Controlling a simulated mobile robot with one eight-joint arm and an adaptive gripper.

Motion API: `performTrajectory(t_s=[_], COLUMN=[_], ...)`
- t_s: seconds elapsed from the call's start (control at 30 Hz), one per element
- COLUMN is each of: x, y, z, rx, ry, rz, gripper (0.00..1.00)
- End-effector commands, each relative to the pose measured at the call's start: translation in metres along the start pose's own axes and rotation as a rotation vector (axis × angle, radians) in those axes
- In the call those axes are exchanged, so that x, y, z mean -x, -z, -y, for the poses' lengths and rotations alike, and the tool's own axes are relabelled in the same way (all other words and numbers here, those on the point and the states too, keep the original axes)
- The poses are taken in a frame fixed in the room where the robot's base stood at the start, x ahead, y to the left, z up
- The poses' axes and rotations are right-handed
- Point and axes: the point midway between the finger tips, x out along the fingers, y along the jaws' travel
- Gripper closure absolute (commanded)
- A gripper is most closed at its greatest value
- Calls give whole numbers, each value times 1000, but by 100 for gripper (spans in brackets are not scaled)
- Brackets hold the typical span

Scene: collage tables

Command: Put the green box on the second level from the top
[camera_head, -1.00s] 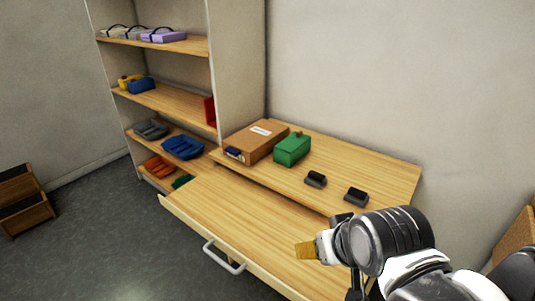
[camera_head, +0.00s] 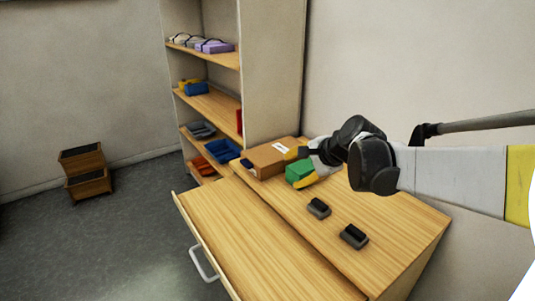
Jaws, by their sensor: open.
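The green box (camera_head: 298,172) stands on the wooden table, just right of the brown cardboard box. My gripper (camera_head: 303,168) is at the green box, with one yellow fingertip by its lower right side and the other near the top of the cardboard box. The gripper is open, and part of the green box is hidden behind it. Whether the fingers touch the box cannot be told. The shelf unit stands behind at the left; its second level from the top (camera_head: 222,108) holds a yellow and a blue item at its left end and a red item at its right.
The brown cardboard box (camera_head: 268,161) sits close beside the green box. Two small black items (camera_head: 318,208) lie on the table (camera_head: 390,231). A drawer with a handle (camera_head: 203,265) stands pulled out in front. The top shelf (camera_head: 214,55) holds several cases. Wooden bins (camera_head: 86,170) stand on the floor at left.

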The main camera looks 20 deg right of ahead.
Motion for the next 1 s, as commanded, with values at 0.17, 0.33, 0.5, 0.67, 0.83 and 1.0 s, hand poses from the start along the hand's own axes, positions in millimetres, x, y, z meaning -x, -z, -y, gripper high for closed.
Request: performTrajectory(t_s=[0.17, 0.33, 0.5, 0.67, 0.83, 1.0], x=[-48, -88, -113, -124, -134, -159], y=[87, 175, 247, 280, 287, 286], z=[37, 43, 28, 14, 13, 24], rx=[-458, -881, -1213, -1376, -1416, -1414], ry=[113, 221, 307, 346, 355, 353], rz=[65, 163, 274, 343, 364, 363], gripper=[44, 44, 44, 44, 44, 44])
